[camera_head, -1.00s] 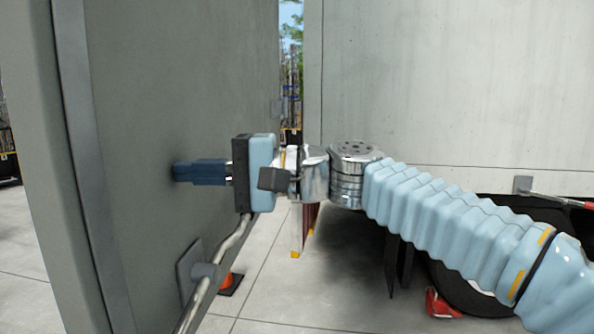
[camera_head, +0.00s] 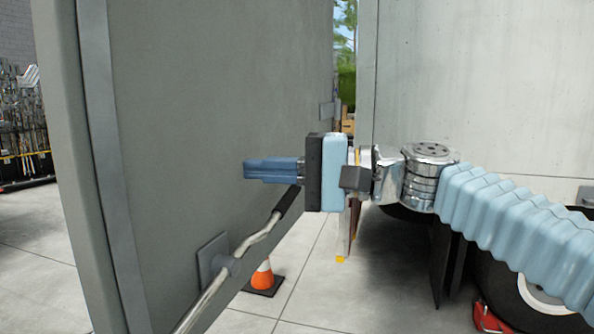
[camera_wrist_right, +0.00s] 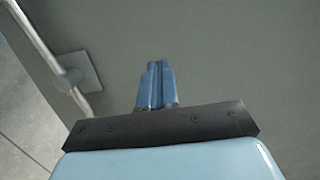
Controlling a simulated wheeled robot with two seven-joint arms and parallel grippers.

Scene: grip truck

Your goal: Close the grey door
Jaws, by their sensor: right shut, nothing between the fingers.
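The grey door (camera_head: 210,100) stands open as a large upright panel across the left and middle of the head view. It also fills most of the right wrist view (camera_wrist_right: 230,60). My right gripper (camera_head: 246,170) is shut and empty, its blue fingers pointing left at the door's face. In the right wrist view the fingers (camera_wrist_right: 157,70) are close together in front of the grey surface. I cannot tell whether the tips touch the door. A metal bar handle (camera_head: 240,255) with a square plate is on the door below the gripper. My left gripper is not in view.
The pale truck body (camera_head: 480,80) stands to the right, with a wheel (camera_head: 530,290) and a red chock (camera_head: 487,318) below. An orange cone (camera_head: 263,278) stands on the paved floor beyond the door. Racks (camera_head: 22,125) stand at the far left.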

